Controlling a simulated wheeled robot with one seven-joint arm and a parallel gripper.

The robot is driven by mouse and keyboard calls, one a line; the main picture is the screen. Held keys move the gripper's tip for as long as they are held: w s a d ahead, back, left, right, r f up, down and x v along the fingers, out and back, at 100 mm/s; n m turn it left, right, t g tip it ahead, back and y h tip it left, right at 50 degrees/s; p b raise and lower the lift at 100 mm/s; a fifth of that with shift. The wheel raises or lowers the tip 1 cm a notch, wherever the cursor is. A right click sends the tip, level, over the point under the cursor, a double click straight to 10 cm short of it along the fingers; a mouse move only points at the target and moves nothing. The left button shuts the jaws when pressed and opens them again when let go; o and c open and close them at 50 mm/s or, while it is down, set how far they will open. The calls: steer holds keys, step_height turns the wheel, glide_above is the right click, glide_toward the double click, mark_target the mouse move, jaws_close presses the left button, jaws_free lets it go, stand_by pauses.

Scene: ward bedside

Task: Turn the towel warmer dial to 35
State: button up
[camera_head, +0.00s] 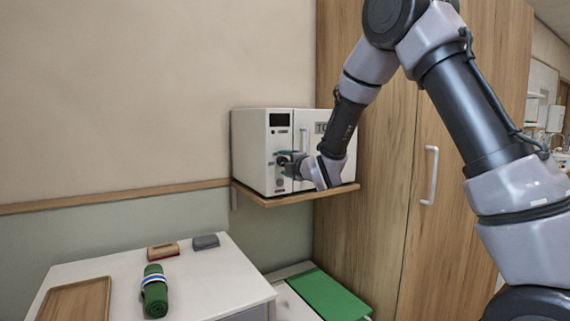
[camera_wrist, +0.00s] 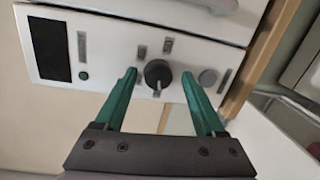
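The towel warmer (camera_head: 262,150) is a white box on a wooden wall shelf, with a dark display (camera_head: 279,120) on its front panel. Its dial (camera_wrist: 157,75) is a round black knob with a pale pointer, seen in the wrist view among small grey label plates whose text is too small to read. My gripper (camera_wrist: 160,85) has green fingers, open on either side of the dial with a gap at each side. In the head view my gripper (camera_head: 284,162) is at the panel and hides the dial.
The shelf (camera_head: 290,199) juts out under the warmer. A wooden cabinet (camera_head: 385,200) stands close to its right. Below left, a white table (camera_head: 215,270) holds a wooden tray (camera_head: 75,302), a rolled green towel (camera_head: 155,300) and two small blocks.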

steer(key=shift+r, duration=0.1)
steer(key=v, duration=1)
steer(key=shift+s+d, duration=0.15)
steer(key=shift+s, duration=0.15)
steer(key=s+d+r+m+g+h, duration=0.2)
steer(key=s+d+r+m+h, duration=0.1)
steer(key=d+m, duration=0.55)
steer(key=s+d+r+m+g+h, duration=0.1)
steer(key=s+d+r+m+h, duration=0.2)
steer(key=d+m, duration=0.55)
steer(key=s+d+m+g, duration=0.2)
steer(key=s+d+m, duration=0.2)
steer(key=s, duration=0.6)
steer(key=s+d+m+g, duration=0.3)
steer(key=s+m, duration=0.5)
steer(key=s, duration=0.3)
steer(key=shift+d+r+m, duration=0.2)
steer(key=shift+d+m, duration=0.1)
steer(key=shift+d, duration=0.15)
